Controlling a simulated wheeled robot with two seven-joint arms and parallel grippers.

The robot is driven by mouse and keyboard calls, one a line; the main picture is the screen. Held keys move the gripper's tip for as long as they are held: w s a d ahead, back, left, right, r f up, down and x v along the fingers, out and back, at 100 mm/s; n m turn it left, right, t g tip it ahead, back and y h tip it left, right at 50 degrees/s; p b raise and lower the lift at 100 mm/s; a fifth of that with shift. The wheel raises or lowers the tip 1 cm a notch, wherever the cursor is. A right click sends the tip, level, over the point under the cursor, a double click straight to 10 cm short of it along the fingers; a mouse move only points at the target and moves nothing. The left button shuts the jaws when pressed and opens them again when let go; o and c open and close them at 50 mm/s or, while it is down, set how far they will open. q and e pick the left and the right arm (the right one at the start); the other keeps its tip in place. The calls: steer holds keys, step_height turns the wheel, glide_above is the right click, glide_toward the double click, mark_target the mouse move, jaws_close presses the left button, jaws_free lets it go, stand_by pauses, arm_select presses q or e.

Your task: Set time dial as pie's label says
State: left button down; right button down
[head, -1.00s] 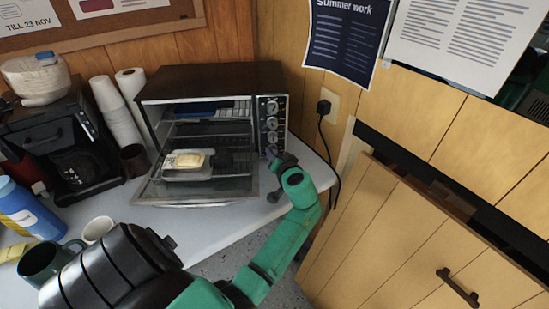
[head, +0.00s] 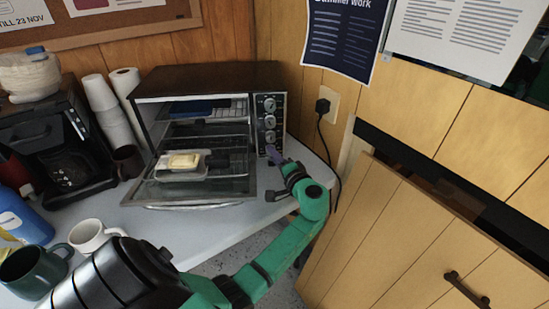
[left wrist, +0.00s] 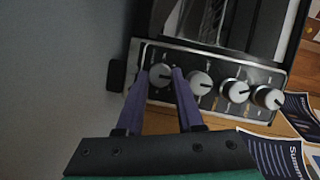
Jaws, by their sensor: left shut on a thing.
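A black toaster oven (head: 210,78) stands on the counter with its glass door (head: 190,190) folded down. A pale yellow block in a clear tray, apparently the pie (head: 184,161), rests at the open door; its label cannot be read. A column of dials runs down the oven's right front, with the top dial (head: 269,103) in clear sight. My left gripper (head: 274,153) is at the lowest dial. In the left wrist view its purple fingers (left wrist: 156,80) are shut on the end dial (left wrist: 160,75), partly hiding it. The dial markings are too small to read. My right gripper is not in view.
A coffee maker (head: 55,140), paper cups (head: 115,125) and a brown cup (head: 129,160) stand left of the oven. Mugs, including a white one (head: 92,235), are at the front left. A power cord (head: 330,150) hangs at the right, near a wooden cabinet door (head: 400,240).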

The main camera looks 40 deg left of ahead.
arm_select(q)
steer(key=shift+a+r, duration=0.1)
steer(key=shift+r, duration=0.1)
stand_by(0.3)
steer(key=c, duration=0.6)
jaws_free()
steer(key=shift+o, duration=0.3)
steer(key=shift+a+f, duration=0.1)
steer(key=shift+f, duration=0.05)
steer(key=shift+d+f, duration=0.1)
steer(key=shift+d, duration=0.25)
steer(key=b+v, duration=0.1)
steer(key=v, duration=1.3)
steer(key=shift+b, duration=0.3)
steer(key=shift+s, duration=0.1)
